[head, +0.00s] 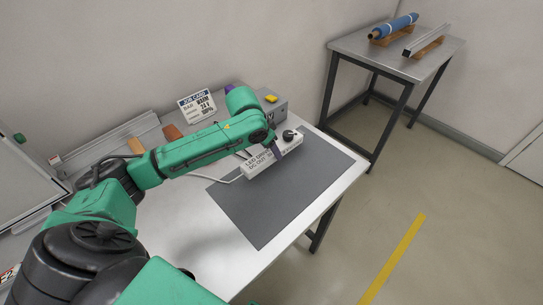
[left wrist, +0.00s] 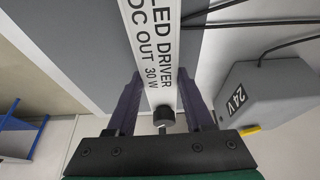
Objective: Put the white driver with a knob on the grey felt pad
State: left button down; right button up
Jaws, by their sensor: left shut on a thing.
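The white driver (head: 257,165), lettered LED DRIVER DC OUT, is at the back of the dark grey felt pad (head: 275,205) in the head view. Its black knob (head: 288,135) shows beyond my left gripper (head: 277,149), which covers part of the driver. In the left wrist view the driver (left wrist: 152,40) runs between the fingers of my left gripper (left wrist: 160,85), with the knob (left wrist: 163,115) near the palm. My left gripper is shut on the driver. I cannot tell whether the driver touches the pad. My right gripper is not in view.
A grey 24V box (left wrist: 262,90) stands behind the pad, with dark cables near it. A job card (head: 197,105) stands at the back of the table. A second table (head: 350,43) holds a blue roll (head: 395,26) and a metal bar. The front of the pad is clear.

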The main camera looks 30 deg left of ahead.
aim_at(269, 153)
pick_arm(q)
jog(key=shift+f, duration=1.55)
jog(key=shift+c, duration=1.4)
grip_release()
jog(key=shift+s, duration=0.1)
jog(key=v, duration=1.2)
jog(key=shift+r, duration=0.1)
